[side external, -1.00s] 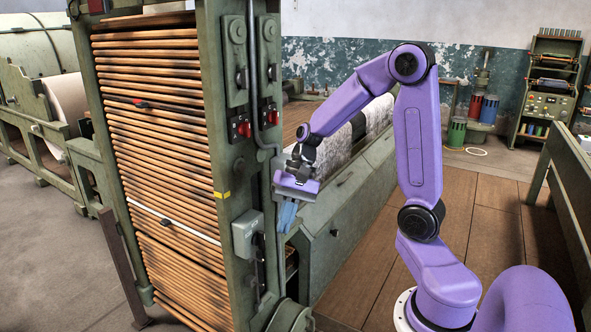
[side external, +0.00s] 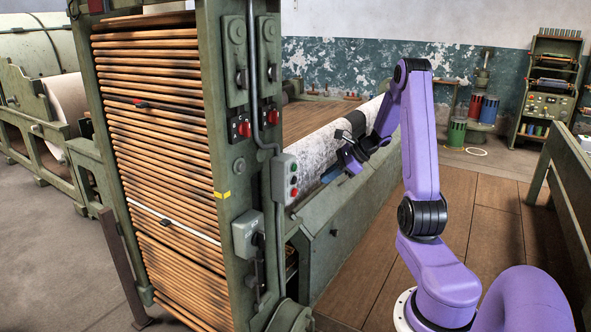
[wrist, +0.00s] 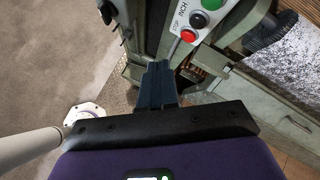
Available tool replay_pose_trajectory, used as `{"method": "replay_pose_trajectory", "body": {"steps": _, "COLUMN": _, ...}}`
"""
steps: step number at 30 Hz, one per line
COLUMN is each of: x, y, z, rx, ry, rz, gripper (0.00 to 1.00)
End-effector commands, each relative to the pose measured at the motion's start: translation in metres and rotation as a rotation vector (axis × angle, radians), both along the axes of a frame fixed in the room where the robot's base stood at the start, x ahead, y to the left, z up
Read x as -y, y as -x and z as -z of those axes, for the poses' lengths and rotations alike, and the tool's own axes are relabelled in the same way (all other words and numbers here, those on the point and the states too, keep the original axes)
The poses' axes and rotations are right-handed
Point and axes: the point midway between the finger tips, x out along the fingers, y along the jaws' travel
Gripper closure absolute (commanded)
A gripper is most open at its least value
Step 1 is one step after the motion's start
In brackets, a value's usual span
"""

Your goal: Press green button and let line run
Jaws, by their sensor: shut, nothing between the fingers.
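The grey button box (side external: 285,180) is mounted on the green machine post, fully in sight in the side view. In the wrist view the box (wrist: 184,14) shows a green button (wrist: 212,4) at the top edge, a black button (wrist: 198,20) and a red button (wrist: 188,36). My gripper (side external: 327,176) is shut and empty, to the right of the box and clear of it, in front of the speckled pale roll. In the wrist view its dark blue fingertips (wrist: 158,66) lie together, below and left of the red button in the picture.
The slatted brown lattice (side external: 160,120) stands left of the post. Red switches (side external: 243,129) sit higher on the post, and a grey lever box (side external: 247,235) sits lower. The green machine trough (side external: 345,215) runs below my gripper. Wooden floor (side external: 365,260) lies clear to the right.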

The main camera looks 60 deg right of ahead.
Motion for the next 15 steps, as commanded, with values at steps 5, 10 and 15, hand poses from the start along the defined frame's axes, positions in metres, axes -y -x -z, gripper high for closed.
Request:
{"method": "replay_pose_trajectory", "body": {"steps": 5, "x": 0.0143, "y": 0.0058, "z": 0.0017, "rx": 0.005, "ry": -0.018, "rz": 0.061, "gripper": 1.00}}
{"method": "replay_pose_trajectory", "body": {"steps": 10, "x": 0.0148, "y": 0.0059, "z": 0.0016, "rx": 0.005, "ry": -0.018, "rz": 0.063, "gripper": 1.00}}
{"method": "replay_pose_trajectory", "body": {"steps": 15, "x": 0.0144, "y": 0.0054, "z": 0.0016, "rx": 0.005, "ry": -0.017, "rz": 0.061, "gripper": 1.00}}
